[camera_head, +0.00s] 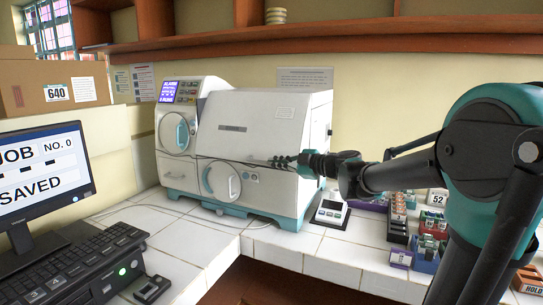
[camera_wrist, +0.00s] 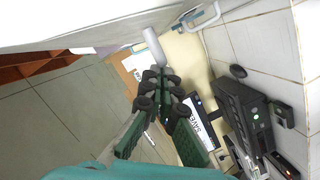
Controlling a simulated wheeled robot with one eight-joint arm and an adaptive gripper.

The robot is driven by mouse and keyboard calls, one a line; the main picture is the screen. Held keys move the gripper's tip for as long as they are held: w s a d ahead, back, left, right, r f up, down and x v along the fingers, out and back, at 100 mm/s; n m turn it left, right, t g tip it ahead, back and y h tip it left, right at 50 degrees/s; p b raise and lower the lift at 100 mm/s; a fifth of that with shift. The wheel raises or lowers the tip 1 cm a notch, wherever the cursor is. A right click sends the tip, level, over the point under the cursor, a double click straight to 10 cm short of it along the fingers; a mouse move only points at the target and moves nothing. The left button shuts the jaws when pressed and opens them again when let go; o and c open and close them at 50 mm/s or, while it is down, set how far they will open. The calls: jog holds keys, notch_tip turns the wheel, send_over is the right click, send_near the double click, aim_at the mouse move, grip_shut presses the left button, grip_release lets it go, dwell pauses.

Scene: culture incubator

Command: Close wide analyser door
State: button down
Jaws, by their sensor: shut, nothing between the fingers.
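The analyser (camera_head: 262,120) is a white bench machine with teal trim. The narrow left door (camera_head: 174,133) looks shut. In the wrist view the green fingers (camera_wrist: 160,83) point along a large white surface (camera_wrist: 90,22), with a pale handle (camera_wrist: 203,18) beyond.
A monitor (camera_head: 40,175) and keyboard (camera_head: 75,262) stand at the left. A small device with a display (camera_head: 331,212) sits right of the analyser, near racks of vials (camera_head: 398,215). White tiled counter (camera_head: 270,248) is clear in front. A wooden shelf (camera_head: 350,35) runs above.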

jog(key=shift+w+d+f, duration=0.3)
jog(key=shift+w+f, duration=0.2)
jog(key=shift+w, duration=0.1)
